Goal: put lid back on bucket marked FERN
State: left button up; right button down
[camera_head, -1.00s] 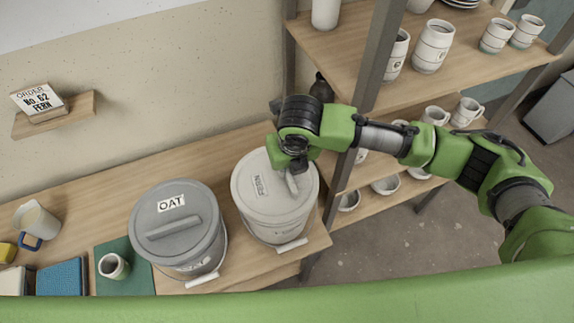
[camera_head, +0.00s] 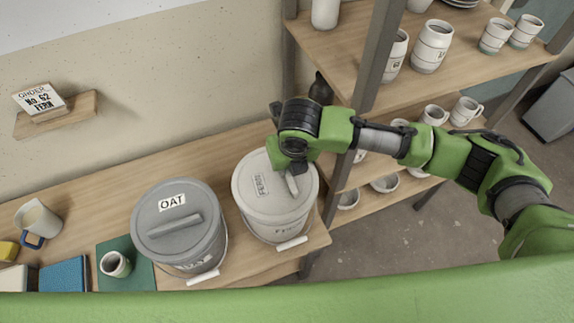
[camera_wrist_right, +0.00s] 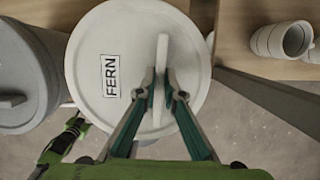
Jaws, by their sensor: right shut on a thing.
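The round pale grey lid (camera_head: 268,202) lies over the top of the pale bucket (camera_head: 268,233), with its edge lined up with the bucket's rim. Whether it is fully pressed down I cannot tell. A FERN label (camera_wrist_right: 111,76) shows on the lid in the right wrist view. The bucket's front label is partly hidden by shadow and angle. My right gripper (camera_wrist_right: 160,85) is shut on the lid's upright bar handle (camera_wrist_right: 162,50), one finger on each side. In the head view the right gripper (camera_head: 290,168) is above the lid's back part. My left gripper does not show.
A darker grey bucket marked OAT (camera_head: 180,245) stands just left, its lid on. A small cup (camera_head: 115,264) on a green mat and a pitcher (camera_head: 38,222) are farther left. Shelves with mugs (camera_head: 432,47) stand close on the right. The bench's right edge is near the bucket.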

dwell(0.3)
jog(key=c, duration=2.1)
grip_release()
jog(key=o, duration=0.5)
jog(key=shift+r, duration=0.1)
notch_tip(320, 180, up, 7)
jog(key=p, duration=0.7)
jog(key=shift+p, duration=0.4)
grip_shut()
